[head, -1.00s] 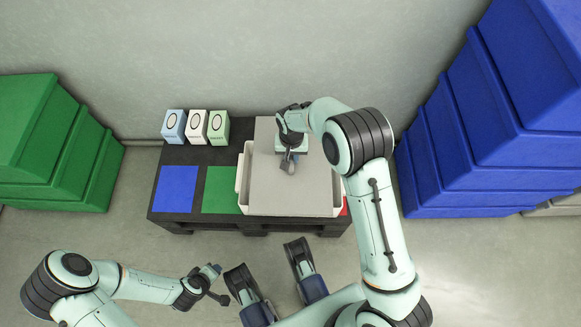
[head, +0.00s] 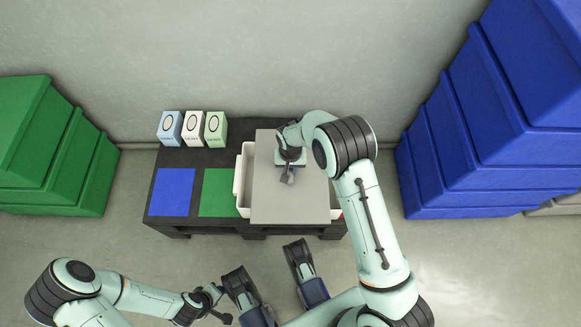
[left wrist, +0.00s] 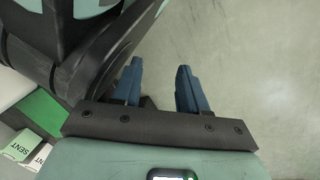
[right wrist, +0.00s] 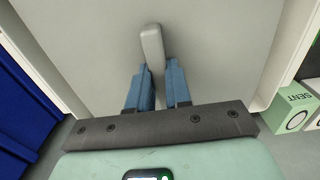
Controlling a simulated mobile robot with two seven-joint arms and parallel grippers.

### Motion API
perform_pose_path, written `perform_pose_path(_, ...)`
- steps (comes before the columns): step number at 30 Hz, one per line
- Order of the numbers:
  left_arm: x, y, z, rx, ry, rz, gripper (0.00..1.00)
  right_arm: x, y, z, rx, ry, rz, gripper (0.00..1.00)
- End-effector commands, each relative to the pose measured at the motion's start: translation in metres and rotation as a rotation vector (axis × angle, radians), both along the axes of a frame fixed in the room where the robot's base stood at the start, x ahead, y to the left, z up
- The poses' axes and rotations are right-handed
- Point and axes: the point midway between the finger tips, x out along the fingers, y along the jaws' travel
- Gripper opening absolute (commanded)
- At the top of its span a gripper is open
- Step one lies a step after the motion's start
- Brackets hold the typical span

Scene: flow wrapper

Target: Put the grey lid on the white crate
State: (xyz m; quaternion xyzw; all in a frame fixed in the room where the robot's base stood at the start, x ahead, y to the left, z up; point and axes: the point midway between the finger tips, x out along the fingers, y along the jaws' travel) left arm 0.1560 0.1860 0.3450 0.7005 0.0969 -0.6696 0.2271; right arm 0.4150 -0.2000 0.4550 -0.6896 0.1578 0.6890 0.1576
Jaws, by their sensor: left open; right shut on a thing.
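The grey lid (head: 290,204) is over the white crate (head: 241,182), set off to the right. A strip of the crate's inside shows along its left side, and a small white part shows at the right front. I cannot tell if the lid touches the rim. My right gripper (head: 289,171) is shut on the lid's handle; the right wrist view shows the grey handle (right wrist: 152,45) between the blue fingertips (right wrist: 157,68) and the crate's rim (right wrist: 272,75) at right. My left gripper (head: 220,302) is open and empty, low in front of the table; its blue fingers (left wrist: 160,75) show apart.
The crate stands on a black pallet-like table (head: 222,158) with a blue square (head: 172,192) and a green square (head: 217,192) to its left. Three small boxes (head: 193,127) stand at the back left. Green bins (head: 50,150) and blue bins (head: 490,140) flank the table.

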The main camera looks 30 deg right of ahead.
Motion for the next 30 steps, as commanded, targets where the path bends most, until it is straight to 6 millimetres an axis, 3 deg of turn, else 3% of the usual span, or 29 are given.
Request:
perform_pose_path(4,-0.004,0.000,-0.004,0.000,0.014,0.002,0.43,0.000,0.000,-0.004,0.000,0.000,0.000,0.00)
perform_pose_path(5,-0.005,0.001,-0.003,-0.001,0.016,0.001,0.43,0.000,0.000,-0.004,-0.001,0.000,0.000,0.25)
perform_pose_path(6,-0.005,0.001,-0.003,-0.001,0.015,0.001,0.43,0.000,0.000,-0.004,0.000,0.000,0.000,0.38)
perform_pose_path(7,-0.005,0.001,-0.003,-0.001,0.015,0.001,0.43,0.000,0.000,-0.004,0.000,0.000,0.000,0.44)
perform_pose_path(19,0.001,0.000,0.003,0.000,-0.005,0.000,0.43,0.000,0.000,0.004,0.000,0.000,0.000,0.44)
perform_pose_path(30,0.043,-0.006,0.040,0.008,-0.146,-0.009,0.43,0.000,0.000,0.081,0.001,-0.003,0.000,0.44)
